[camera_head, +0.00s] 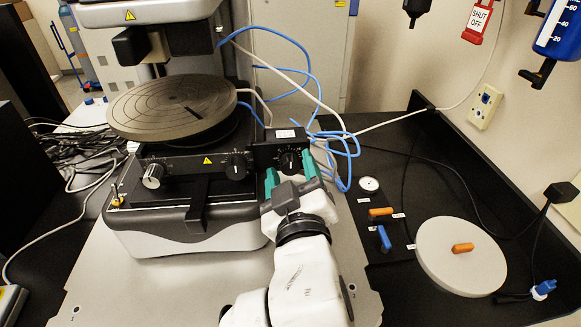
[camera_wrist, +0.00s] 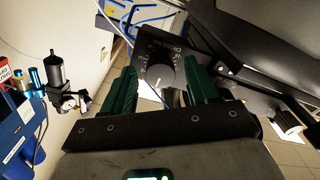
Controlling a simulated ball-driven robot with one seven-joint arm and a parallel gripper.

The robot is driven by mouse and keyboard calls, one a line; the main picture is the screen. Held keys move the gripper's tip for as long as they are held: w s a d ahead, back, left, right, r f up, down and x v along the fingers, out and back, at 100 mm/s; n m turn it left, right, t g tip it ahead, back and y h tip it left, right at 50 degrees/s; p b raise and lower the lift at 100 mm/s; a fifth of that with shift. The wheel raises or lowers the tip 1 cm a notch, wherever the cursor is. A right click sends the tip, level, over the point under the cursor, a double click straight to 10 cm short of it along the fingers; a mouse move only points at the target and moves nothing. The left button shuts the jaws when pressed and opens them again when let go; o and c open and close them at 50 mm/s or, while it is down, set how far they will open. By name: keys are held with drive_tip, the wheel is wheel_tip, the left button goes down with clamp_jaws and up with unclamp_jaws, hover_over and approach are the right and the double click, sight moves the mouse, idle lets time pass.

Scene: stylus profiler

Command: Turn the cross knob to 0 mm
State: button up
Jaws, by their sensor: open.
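The cross knob (camera_head: 289,160) is a dark round knob on a black block at the right end of the stage's front rail. In the wrist view the knob (camera_wrist: 160,75) sits on a black plate with white scale marks and lettering; the setting is too small to read surely. My gripper (camera_head: 291,173) is open, its green fingers directly in front of the knob. In the wrist view the fingers (camera_wrist: 158,70) stand on either side of the knob, with a gap visible on both sides. I cannot tell how far the tips are from the plate.
The round stage plate (camera_head: 172,106) is above and behind. Blue tubes (camera_head: 335,150) loop close right of the knob block. Orange and blue valve handles (camera_head: 384,238) stand at the right.

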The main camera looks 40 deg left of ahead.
drive_tip(key=p+v, duration=0.2)
drive_tip(key=v, duration=0.6)
idle(0.4)
